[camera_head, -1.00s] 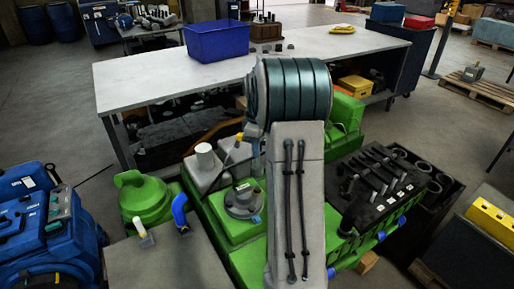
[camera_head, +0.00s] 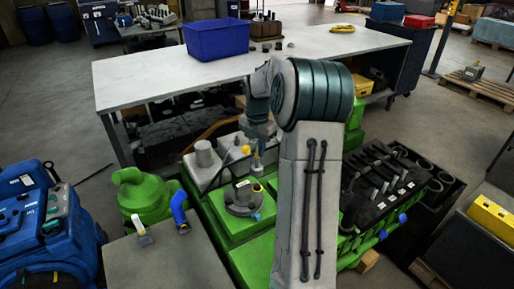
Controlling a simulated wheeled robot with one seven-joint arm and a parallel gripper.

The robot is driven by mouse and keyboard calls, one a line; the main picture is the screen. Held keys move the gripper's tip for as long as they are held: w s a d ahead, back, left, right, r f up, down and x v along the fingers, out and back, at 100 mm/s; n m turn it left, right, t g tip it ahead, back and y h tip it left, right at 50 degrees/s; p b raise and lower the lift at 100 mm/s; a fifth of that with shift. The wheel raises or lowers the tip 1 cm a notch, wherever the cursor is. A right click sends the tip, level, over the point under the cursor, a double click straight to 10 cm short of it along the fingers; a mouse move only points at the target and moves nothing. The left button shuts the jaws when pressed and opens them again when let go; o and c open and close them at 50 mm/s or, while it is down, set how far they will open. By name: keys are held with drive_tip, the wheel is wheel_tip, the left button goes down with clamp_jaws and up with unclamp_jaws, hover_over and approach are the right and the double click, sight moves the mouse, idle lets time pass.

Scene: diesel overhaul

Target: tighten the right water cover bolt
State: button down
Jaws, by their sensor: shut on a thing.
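The grey round cover (camera_head: 243,199), with a raised centre, sits on the green engine block (camera_head: 233,222) in the middle of the picture. A small blue piece shows at its right edge. I cannot tell for certain which part is the right water cover bolt. My gripper (camera_head: 257,154) is small in the picture, pointing down behind and a little right of the cover, left of my upper arm. It is shut on a small, partly yellow thing (camera_head: 257,168), too small to identify. Whether this thing touches the engine is unclear.
A dark part with upright pins (camera_head: 378,182) lies right of my arm, partly hidden. A long grey bench (camera_head: 150,82) with a blue bin (camera_head: 212,40) stands behind. A blue machine (camera_head: 45,230) is at left. A grey surface (camera_head: 165,262) fills the front left.

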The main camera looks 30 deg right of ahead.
sight(257, 167)
drive_tip(key=n, duration=0.2)
drive_tip(key=shift+f+n, duration=0.2)
drive_tip(key=shift+n, duration=0.1)
drive_tip(key=shift+r+n+p, duration=0.15)
drive_tip(key=shift+n+p, duration=0.35)
drive_tip(key=shift+n, duration=0.1)
drive_tip(key=n+p, duration=0.2)
drive_tip(key=n, duration=0.2)
drive_tip(key=shift+f+p, duration=0.2)
drive_tip(key=shift+p, duration=0.15)
drive_tip(key=shift+f+n+p, duration=0.1)
drive_tip(key=shift+n+p, duration=1)
drive_tip(key=shift+n, duration=0.1)
drive_tip(key=n+p, duration=0.2)
drive_tip(key=p, duration=0.2)
drive_tip(key=shift+f+p, duration=0.15)
drive_tip(key=shift+p, duration=0.2)
drive_tip(key=shift+f+n+b, duration=0.3)
drive_tip(key=shift+f+b, duration=0.1)
drive_tip(key=shift+f, duration=0.1)
drive_tip(key=shift+n, duration=0.4)
drive_tip(key=shift+f+b, duration=0.45)
drive_tip(key=shift+f, duration=1.05)
drive_tip(key=shift+f, duration=0.15)
